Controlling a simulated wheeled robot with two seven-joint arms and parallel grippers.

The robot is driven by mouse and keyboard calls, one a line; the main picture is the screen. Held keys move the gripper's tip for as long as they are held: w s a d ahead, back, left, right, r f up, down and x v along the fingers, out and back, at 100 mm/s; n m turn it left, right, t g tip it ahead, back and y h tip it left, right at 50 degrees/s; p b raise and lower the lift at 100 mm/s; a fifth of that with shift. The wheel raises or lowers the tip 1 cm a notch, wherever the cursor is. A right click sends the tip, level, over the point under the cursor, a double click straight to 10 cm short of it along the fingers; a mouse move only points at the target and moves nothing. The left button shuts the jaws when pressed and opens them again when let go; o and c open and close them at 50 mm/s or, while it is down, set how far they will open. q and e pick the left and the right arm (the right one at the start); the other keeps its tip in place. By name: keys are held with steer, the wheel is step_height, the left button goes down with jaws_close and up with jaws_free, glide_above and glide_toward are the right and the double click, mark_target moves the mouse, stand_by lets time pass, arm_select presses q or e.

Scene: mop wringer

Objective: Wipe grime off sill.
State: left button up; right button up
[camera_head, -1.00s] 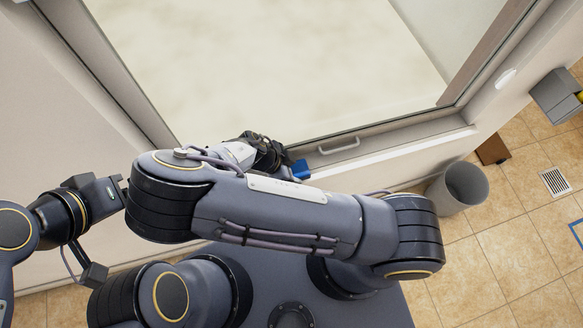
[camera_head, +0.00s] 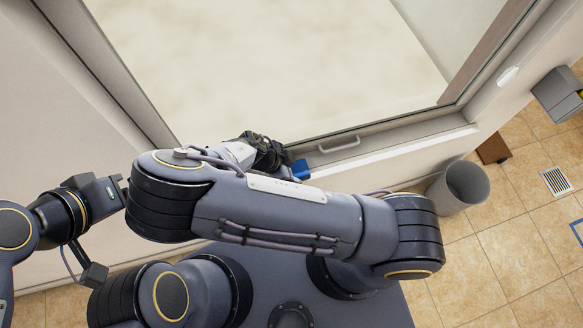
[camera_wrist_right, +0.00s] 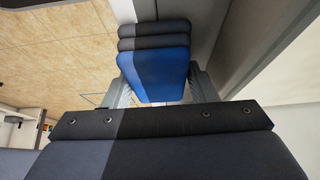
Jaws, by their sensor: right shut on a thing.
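The window sill (camera_head: 405,139) is a pale ledge running under the window frame. My right gripper (camera_head: 286,161) is low at the sill, partly hidden by my own forearm. It is shut on a blue sponge-like pad (camera_head: 300,169), which also shows between the two fingers in the right wrist view (camera_wrist_right: 155,75). The pad is at the sill, but I cannot tell whether it touches. No grime can be made out on the visible sill. My left gripper (camera_head: 120,187) is at the left, its fingertips mostly hidden behind my right arm.
A window handle (camera_head: 339,146) sits on the lower frame, just right of the pad. A grey bin (camera_head: 458,188) stands on the tiled floor at the right, near a brown block (camera_head: 493,149). A grey box (camera_head: 558,93) is at the far right. The sill right of the pad is clear.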

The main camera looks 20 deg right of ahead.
steer(key=shift+f, duration=0.2)
steer(key=shift+a, duration=0.1)
steer(key=shift+a+r, duration=0.15)
steer(key=shift+a, duration=1.8)
steer(key=shift+s+d+f+b, duration=0.15)
steer(key=shift+d+b, duration=0.1)
steer(key=shift+d, duration=0.3)
steer(key=shift+w+d+f+b, duration=0.1)
steer(key=shift+d+b, duration=0.1)
steer(key=shift+d, duration=0.3)
steer(key=shift+d+r, duration=0.1)
steer(key=shift+d, duration=1)
